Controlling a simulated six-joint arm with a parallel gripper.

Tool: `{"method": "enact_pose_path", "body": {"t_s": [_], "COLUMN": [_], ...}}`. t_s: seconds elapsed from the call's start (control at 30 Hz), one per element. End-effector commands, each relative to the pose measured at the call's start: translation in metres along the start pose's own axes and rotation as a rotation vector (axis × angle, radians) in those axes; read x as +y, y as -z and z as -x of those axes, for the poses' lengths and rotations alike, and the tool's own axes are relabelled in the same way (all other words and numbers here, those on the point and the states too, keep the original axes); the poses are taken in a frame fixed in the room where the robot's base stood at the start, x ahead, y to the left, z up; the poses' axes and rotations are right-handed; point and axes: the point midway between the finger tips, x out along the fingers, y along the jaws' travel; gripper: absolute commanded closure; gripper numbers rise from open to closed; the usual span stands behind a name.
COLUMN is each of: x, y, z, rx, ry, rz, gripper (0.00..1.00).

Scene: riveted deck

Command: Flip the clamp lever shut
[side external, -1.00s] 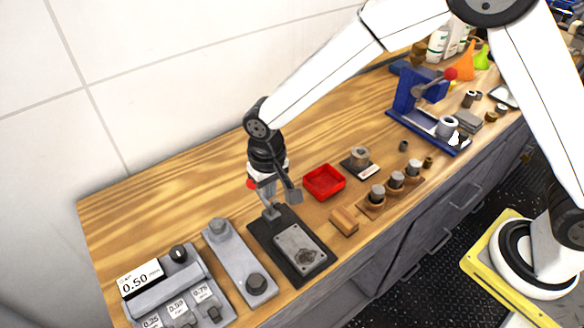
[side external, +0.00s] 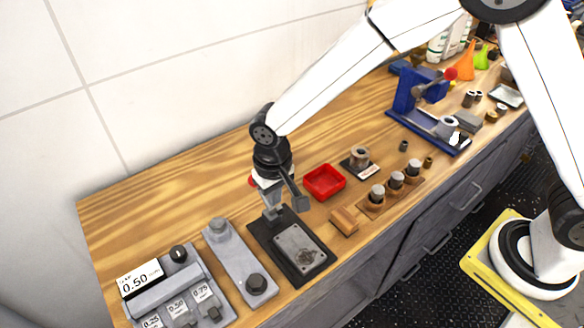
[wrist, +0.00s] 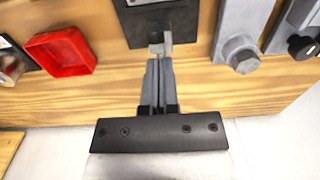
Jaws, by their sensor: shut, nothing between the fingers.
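The clamp fixture has a dark base (side external: 318,268) with a grey plate (side external: 300,248) on it, at the front middle of the bench. The wrist view shows the dark base (wrist: 150,27) and a small grey clamp part (wrist: 160,46) at its near edge. My gripper (wrist: 157,62) is shut and empty, with its tips close to that grey part; I cannot tell whether they touch. In the side view my gripper (side external: 272,213) is low at the fixture's back end. A red knob (side external: 252,181) peeks out behind my wrist; the lever itself is mostly hidden.
A red tray (side external: 324,182) and a wooden block (side external: 344,221) stand right of the fixture. A grey bolted bar (side external: 238,262) and a gauge block unit (side external: 170,290) stand left. A blue vise (side external: 418,92) is farther right. The bench behind is clear.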

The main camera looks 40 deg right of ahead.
Motion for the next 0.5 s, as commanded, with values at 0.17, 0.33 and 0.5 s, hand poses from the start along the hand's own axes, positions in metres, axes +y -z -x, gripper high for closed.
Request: {"method": "enact_pose_path", "body": {"t_s": [0.17,0.33,0.5], "x": [0.0,0.0,0.0], "y": [-0.01,-0.016,-0.027], "z": [-0.002,-0.005,-0.01], "rx": [0.097,0.136,0.134], "ry": [-0.001,-0.001,-0.002], "rz": [0.004,0.0,0.002], "gripper": [1.0,1.0,1.0]}}
